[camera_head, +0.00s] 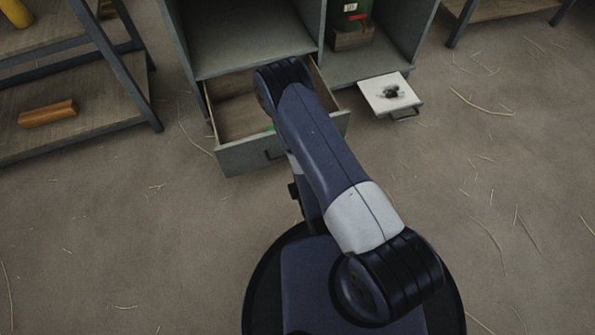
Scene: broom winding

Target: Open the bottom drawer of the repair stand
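The repair stand (300,52) is a grey cabinet with open compartments at the top of the head view. Its bottom drawer (238,160) is pulled well out on the left side, and its wooden inside shows. A dark handle (273,155) is on the drawer's front, partly hidden by my arm. My arm reaches forward over the drawer's right part. My gripper cannot be made out; the arm hides that area, so whether it touches the handle does not show. A small green spot (269,128) shows inside the drawer by the arm.
A green object with a red mark (349,14) sits in the right compartment. A shelf rack (30,115) with an orange-brown block (47,113) is at left. Floor with straw bits is open.

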